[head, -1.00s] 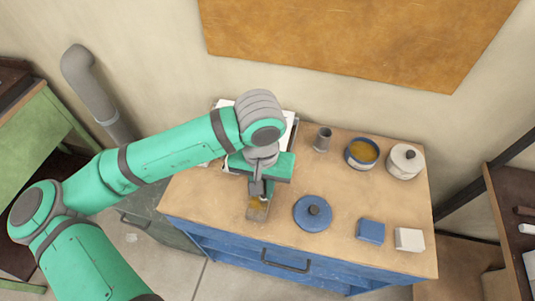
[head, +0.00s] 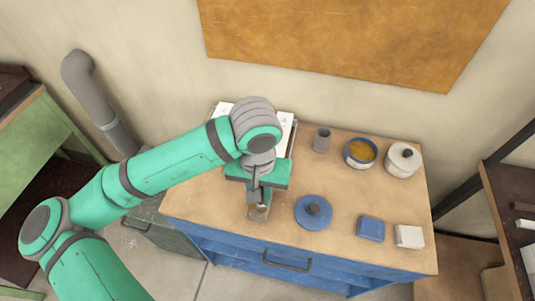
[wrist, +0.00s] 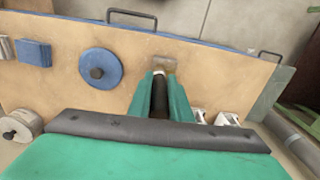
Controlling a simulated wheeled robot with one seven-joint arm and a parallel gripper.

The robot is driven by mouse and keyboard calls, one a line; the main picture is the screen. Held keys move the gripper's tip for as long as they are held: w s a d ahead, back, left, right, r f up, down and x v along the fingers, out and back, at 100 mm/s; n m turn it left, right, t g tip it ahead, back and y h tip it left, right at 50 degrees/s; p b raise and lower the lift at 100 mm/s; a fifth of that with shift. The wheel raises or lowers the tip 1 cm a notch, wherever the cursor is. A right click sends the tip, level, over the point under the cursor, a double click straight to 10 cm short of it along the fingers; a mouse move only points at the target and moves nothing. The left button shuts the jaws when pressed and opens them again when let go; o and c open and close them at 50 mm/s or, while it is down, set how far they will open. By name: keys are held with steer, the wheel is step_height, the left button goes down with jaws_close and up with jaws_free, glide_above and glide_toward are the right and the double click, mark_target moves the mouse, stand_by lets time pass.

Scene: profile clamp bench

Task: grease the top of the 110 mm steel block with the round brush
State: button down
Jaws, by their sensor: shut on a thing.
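My gripper (head: 256,186) is shut on the round brush, whose dark handle (wrist: 159,98) with a pale band at its end points down between the green fingers in the wrist view. The steel block (head: 258,213) is a small grey piece near the front edge of the bench; it also shows in the wrist view (wrist: 163,63). The brush end is over or at the block; I cannot tell whether it touches. A yellowish patch shows at the block's top, partly hidden by my gripper. An open blue pot (head: 360,153) holds yellow-brown grease at the back right.
A white sheet or tray (head: 286,130) lies behind my arm.

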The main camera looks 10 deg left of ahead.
steer(key=shift+w+d+r, duration=0.1)
steer(key=shift+d+r, duration=0.05)
steer(key=shift+r, duration=3.85)
steer(key=shift+w, duration=0.1)
